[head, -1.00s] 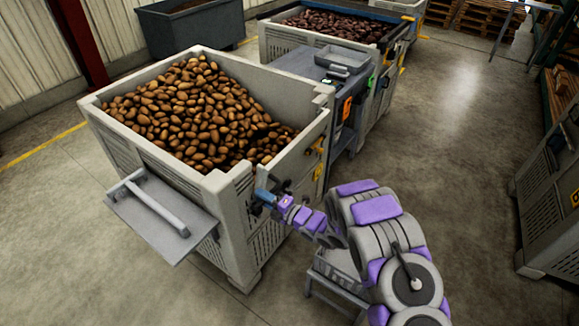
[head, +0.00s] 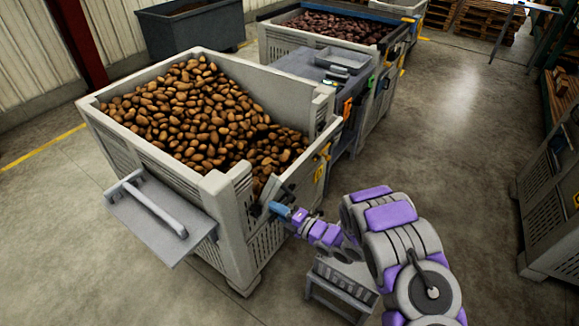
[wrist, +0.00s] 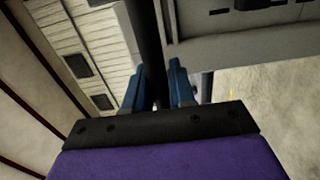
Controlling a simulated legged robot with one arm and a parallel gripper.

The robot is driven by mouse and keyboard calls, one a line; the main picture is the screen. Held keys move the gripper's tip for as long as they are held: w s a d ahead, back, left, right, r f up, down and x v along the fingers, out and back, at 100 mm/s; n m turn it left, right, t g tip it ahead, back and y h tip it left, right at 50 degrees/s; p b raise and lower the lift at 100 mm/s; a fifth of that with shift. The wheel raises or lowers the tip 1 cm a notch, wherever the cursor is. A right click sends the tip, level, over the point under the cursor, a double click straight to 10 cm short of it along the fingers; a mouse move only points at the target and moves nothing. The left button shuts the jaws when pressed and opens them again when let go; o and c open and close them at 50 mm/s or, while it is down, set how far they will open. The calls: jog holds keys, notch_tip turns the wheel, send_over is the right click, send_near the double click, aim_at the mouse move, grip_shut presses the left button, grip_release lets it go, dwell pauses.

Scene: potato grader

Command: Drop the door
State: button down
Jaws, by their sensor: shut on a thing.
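The door (head: 297,172) is a grey panel in the right-hand side of the large grey potato bin (head: 150,160). It stands steep, leaning a little outward, with brown potatoes (head: 205,115) sloping down against its inner side. My gripper (head: 275,209) is at the near lower corner of the door, just right of the bin's front corner post. In the wrist view, the two blue fingers (wrist: 158,88) close around a dark bar (wrist: 148,45). The bar's join to the door is hidden by my gripper.
A grey shelf with a bar handle (head: 160,220) juts from the bin's front left. A small grey step stool (head: 342,285) stands below my arm. A grey machine (head: 310,70) and a second full bin (head: 270,45) are behind. Open floor (head: 450,120) lies right.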

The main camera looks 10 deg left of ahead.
jog(key=shift+s+d+f, duration=0.2)
jog(key=shift+d+f, duration=0.15)
jog(key=shift+d, duration=0.3)
jog(key=shift+s+d+f, duration=0.2)
jog(key=shift+d+f, duration=0.15)
jog(key=shift+d, duration=0.3)
